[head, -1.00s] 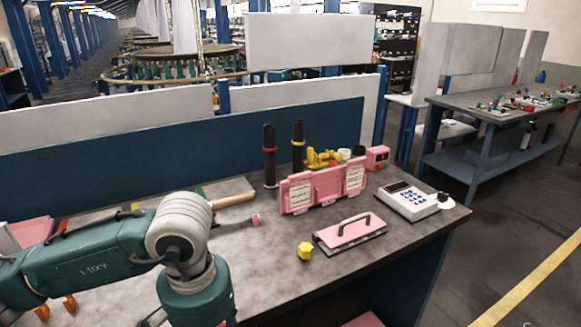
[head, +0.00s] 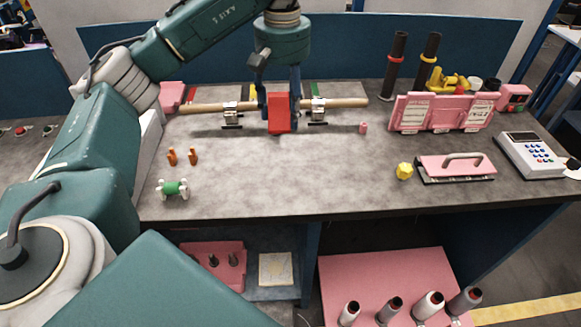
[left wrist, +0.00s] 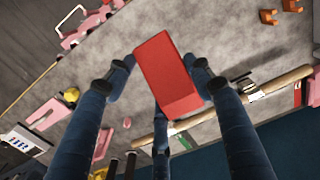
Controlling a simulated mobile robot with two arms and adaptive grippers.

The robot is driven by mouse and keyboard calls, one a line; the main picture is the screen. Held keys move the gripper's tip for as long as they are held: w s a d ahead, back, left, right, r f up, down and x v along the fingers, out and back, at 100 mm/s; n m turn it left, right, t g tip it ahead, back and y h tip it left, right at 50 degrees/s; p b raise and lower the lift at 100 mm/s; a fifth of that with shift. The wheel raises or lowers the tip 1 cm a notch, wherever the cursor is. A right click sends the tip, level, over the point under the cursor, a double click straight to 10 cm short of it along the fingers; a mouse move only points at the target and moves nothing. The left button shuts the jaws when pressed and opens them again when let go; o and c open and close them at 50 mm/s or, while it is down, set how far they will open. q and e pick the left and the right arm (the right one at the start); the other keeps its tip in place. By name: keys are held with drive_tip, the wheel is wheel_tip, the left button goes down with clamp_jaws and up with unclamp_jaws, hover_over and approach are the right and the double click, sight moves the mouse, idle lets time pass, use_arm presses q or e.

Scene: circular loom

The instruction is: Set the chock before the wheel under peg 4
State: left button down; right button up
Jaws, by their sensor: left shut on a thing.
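My left gripper (head: 280,98) points down over the back of the grey table and is shut on a red block (head: 279,114). In the left wrist view the red block (left wrist: 168,75) sits between the blue fingers (left wrist: 160,85). I cannot tell whether it touches the table. It is in front of a long wooden rod (head: 345,103), between two metal clamps (head: 231,115) (head: 318,111) that hold the rod. A green spool with white ends (head: 173,188) lies at the front left. No numbered peg or clear wheel can be made out. My right gripper is not in view.
A yellow knob (head: 404,171), a pink handled plate (head: 455,167), a pink panel (head: 440,113) and a calculator-like device (head: 533,154) fill the right. Two dark posts (head: 395,65) (head: 427,63) rise behind. The middle front is clear.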

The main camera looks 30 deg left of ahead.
use_arm(q)
drive_tip(key=shift+a+f, duration=0.1)
drive_tip(key=shift+f, duration=0.2)
drive_tip(key=b, duration=0.1)
approach(284, 179)
wheel_tip(284, 179, down, 5)
drive_tip(key=p, duration=0.3)
drive_tip(key=shift+w+f, duration=0.1)
drive_tip(key=shift+f, duration=0.4)
drive_tip(key=shift+f, duration=0.1)
drive_tip(key=c, duration=1.2)
unclamp_jaws()
drive_tip(key=shift+f, duration=0.1)
drive_tip(key=o, duration=0.5)
drive_tip(key=shift+c, duration=0.2)
